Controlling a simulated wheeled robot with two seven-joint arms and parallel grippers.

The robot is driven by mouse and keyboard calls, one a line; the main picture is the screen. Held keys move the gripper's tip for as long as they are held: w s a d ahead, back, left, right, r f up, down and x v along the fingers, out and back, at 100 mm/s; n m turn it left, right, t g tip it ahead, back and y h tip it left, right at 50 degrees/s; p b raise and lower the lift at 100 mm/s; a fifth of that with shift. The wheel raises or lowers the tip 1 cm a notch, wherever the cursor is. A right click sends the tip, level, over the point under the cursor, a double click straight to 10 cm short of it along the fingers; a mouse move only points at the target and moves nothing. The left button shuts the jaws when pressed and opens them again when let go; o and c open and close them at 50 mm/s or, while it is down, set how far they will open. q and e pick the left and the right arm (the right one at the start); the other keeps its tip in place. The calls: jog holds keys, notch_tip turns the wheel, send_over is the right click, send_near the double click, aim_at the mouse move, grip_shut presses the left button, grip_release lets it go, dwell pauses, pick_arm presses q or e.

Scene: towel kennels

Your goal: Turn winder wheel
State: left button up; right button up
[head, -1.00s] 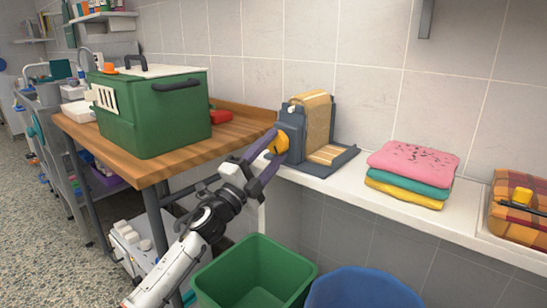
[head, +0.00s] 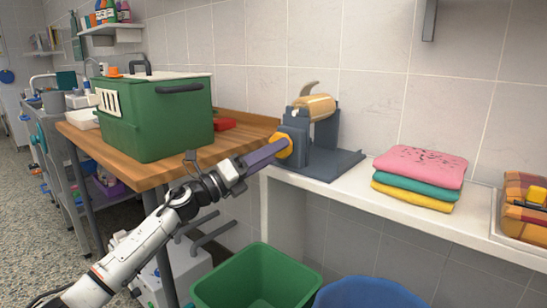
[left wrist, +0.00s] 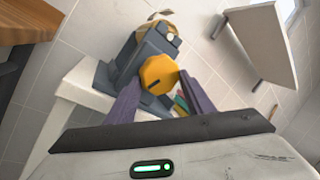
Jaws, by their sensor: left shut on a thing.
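The winder (head: 325,160) is a dark grey stand with a flat base on the white shelf against the tiled wall. Its orange-yellow wheel (head: 285,146) sits on the left side, facing my arm. A tan roll of cloth (head: 314,107) is wound on its spindle, with a short tail sticking up. My left gripper (head: 277,151) is shut on the wheel. In the left wrist view, the wheel (left wrist: 158,73) shows a dark slot and lies between my two purple-grey fingers (left wrist: 161,94). My right gripper is not in view.
A green lidded box (head: 155,120) stands on the wooden table (head: 150,172) at left. Folded pink, teal and yellow towels (head: 420,177) lie on the white shelf (head: 345,196) to the right. A green bin (head: 257,280) and a blue bin (head: 368,293) stand below.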

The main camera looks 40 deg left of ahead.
pick_arm(q)
jog(key=shift+m+g+h, duration=0.3)
jog(key=shift+m+g, duration=0.1)
jog(key=shift+m, duration=0.3)
jog(key=shift+m, duration=0.3)
jog(key=o, duration=1)
jog(key=shift+o, duration=0.2)
jog(key=shift+a, duration=0.1)
